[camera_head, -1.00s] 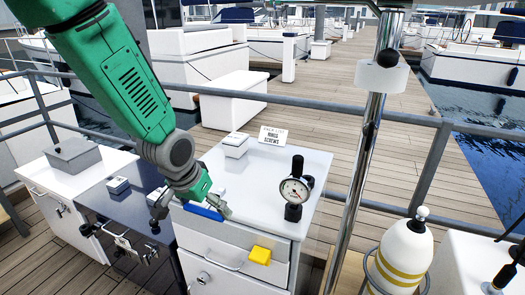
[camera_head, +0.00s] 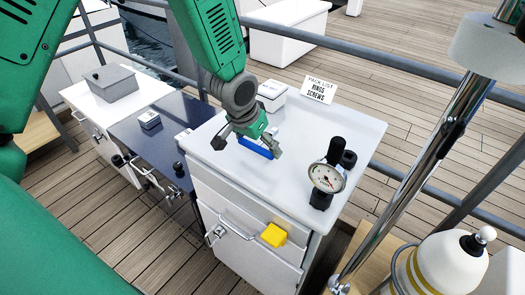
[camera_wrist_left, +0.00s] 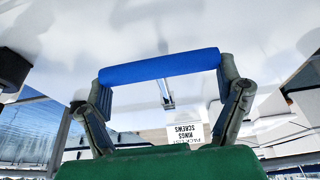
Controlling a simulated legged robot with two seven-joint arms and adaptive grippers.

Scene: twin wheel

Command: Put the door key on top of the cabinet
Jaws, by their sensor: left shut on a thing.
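A white cabinet (camera_head: 300,122) with drawers stands in the middle of the head view. My left gripper (camera_head: 262,143) is over the left part of its top. It is shut on a blue bar-shaped piece (camera_head: 254,147), which seems to be the door key's blue grip. In the left wrist view the blue piece (camera_wrist_left: 160,66) spans between both fingers of my left gripper (camera_wrist_left: 162,80), with a thin metal part (camera_wrist_left: 166,94) beyond it. Whether the piece touches the top or hangs just above it is unclear. My right gripper is not in view.
On the cabinet top are a pressure gauge (camera_head: 326,178), a small white box (camera_head: 271,93) and a pack list sign (camera_head: 319,88). A yellow block (camera_head: 273,235) is at the drawer front. A dark cabinet (camera_head: 165,135) adjoins on the left. A metal pole (camera_head: 440,145) stands right.

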